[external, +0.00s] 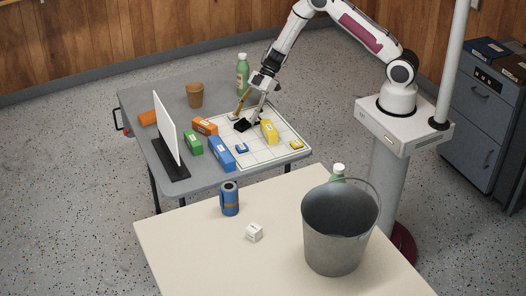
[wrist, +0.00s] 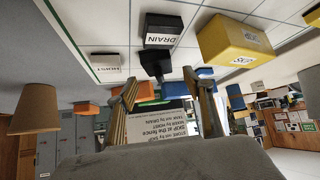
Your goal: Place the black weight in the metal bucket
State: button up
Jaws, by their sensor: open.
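The black weight (external: 242,126) sits on the white grid board on the far grey table. In the wrist view it is a dark block (wrist: 172,24) labelled DRAIN, with a black knob toward me. My gripper (external: 243,117) is open and tilted, its fingertips close to the weight. In the wrist view the two fingers (wrist: 160,82) are apart, with the knob seen between and just beyond their tips. I cannot tell whether they touch it. The metal bucket (external: 333,240) stands upright on the near cream table, its handle raised; its visible inside looks empty.
A yellow block (external: 269,131) stands just right of the weight. Orange (external: 205,126), green (external: 193,143) and blue (external: 221,154) blocks are left. A green bottle (external: 243,74) is behind. A blue can (external: 229,199) and white cube (external: 253,232) are near the bucket.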

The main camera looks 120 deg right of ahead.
aim_at(242, 119)
jog(key=shift+x, duration=1.5)
jog(key=shift+w+r, duration=0.1)
jog(key=shift+w, duration=0.05)
grip_shut()
